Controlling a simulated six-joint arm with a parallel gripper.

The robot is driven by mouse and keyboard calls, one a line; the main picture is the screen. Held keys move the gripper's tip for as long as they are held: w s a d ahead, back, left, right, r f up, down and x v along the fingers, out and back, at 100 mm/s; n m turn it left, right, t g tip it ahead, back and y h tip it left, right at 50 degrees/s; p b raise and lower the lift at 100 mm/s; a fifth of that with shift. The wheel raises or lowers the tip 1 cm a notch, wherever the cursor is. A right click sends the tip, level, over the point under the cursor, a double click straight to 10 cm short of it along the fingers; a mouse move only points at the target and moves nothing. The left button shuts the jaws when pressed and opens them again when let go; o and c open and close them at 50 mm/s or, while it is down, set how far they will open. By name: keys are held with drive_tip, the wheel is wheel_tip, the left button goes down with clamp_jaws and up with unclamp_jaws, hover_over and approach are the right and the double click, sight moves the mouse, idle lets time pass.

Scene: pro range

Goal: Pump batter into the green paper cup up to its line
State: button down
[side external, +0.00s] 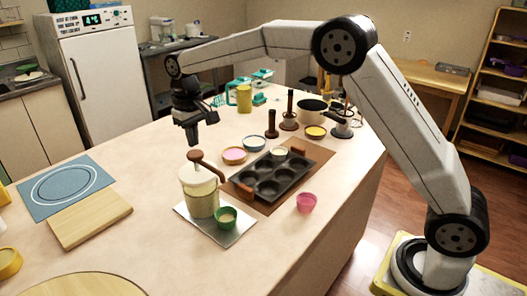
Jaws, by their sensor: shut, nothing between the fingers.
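The green paper cup (227,217) stands upright on a grey metal plate (241,233), at the front right of the batter pump. It seems to hold some pale batter; its line is too small to make out. The batter pump (200,191) is a clear jar of pale batter with a white top. Its brown handle (208,164) has a knob at the upper left. My gripper (193,141) points down above the pump, shut and empty, a little clear of the knob.
A dark muffin tin (268,182) sits on a brown mat to the right, with a pale-filled cup (280,151) at its far edge. A pink cup (306,203) stands right of it. Bowls (234,155) lie behind. A wooden board (91,219) lies left; the table between is clear.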

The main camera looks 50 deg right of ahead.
drive_tip(key=shift+r, duration=0.15)
drive_tip(key=shift+r, duration=2.85)
drive_tip(key=s+d+f+t, duration=0.1)
drive_tip(key=s+d+f, duration=0.1)
drive_tip(key=s+f, duration=0.3)
drive_tip(key=s+d+f, duration=0.2)
drive_tip(key=s+f, duration=0.4)
drive_tip(key=s, duration=0.7)
drive_tip(key=s+d+f+t, duration=0.1)
drive_tip(key=s+d+f, duration=0.1)
drive_tip(key=s+f, duration=0.3)
drive_tip(key=s, duration=0.4)
drive_tip(key=shift+d+f+t, duration=0.25)
drive_tip(key=shift+d+t, duration=0.05)
drive_tip(key=shift+w, duration=0.1)
